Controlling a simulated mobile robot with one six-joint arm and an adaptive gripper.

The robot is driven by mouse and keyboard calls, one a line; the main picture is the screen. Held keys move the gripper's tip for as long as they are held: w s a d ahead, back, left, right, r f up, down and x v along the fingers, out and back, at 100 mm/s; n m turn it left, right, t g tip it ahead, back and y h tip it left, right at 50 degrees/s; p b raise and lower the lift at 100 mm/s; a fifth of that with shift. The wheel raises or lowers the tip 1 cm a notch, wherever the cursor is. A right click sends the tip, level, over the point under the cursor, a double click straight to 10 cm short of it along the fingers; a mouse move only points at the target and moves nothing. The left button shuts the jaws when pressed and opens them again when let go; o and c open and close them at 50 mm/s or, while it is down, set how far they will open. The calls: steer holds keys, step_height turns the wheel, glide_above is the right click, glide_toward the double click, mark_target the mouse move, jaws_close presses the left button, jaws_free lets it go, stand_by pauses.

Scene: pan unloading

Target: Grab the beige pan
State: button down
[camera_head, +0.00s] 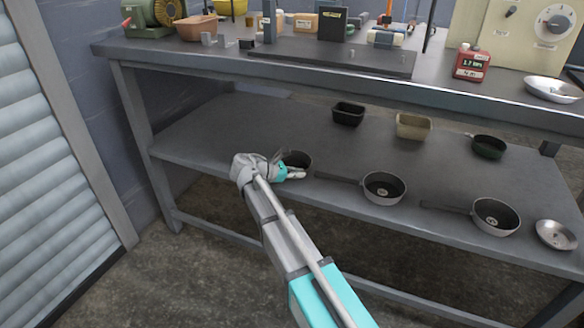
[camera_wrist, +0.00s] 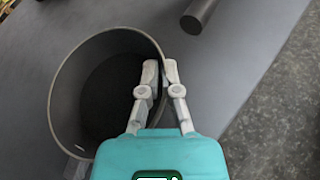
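A round, deep pan with a grey-beige wall and dark inside (camera_wrist: 68,100) stands on the lower shelf in the wrist view. In the head view this pan (camera_head: 298,157) is partly hidden by my gripper (camera_head: 294,174). In the wrist view my gripper (camera_wrist: 161,72) has one finger inside the pan and one outside, with the rim between them. The fingertips are close together and look shut on the rim. A beige rectangular pan (camera_head: 413,127) sits farther back on the same shelf, apart from my gripper.
On the lower shelf (camera_head: 215,135) are a black rectangular pan (camera_head: 348,114), a dark green round pan (camera_head: 489,147), two long-handled pans (camera_head: 383,188) (camera_head: 495,216) and a metal bowl (camera_head: 556,235). The upper worktop (camera_head: 225,52) overhangs the shelf. The shelf's left part is clear.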

steer(key=shift+r, duration=0.1)
stand_by(0.5)
steer(key=shift+r+p, duration=1)
steer(key=shift+p, duration=0.1)
steer(key=s+a+r+p, duration=0.7)
steer(key=s+r+p, duration=0.3)
steer(key=s, duration=0.2)
steer(key=shift+a+r+p, duration=0.25)
steer(key=shift+r+p, duration=0.15)
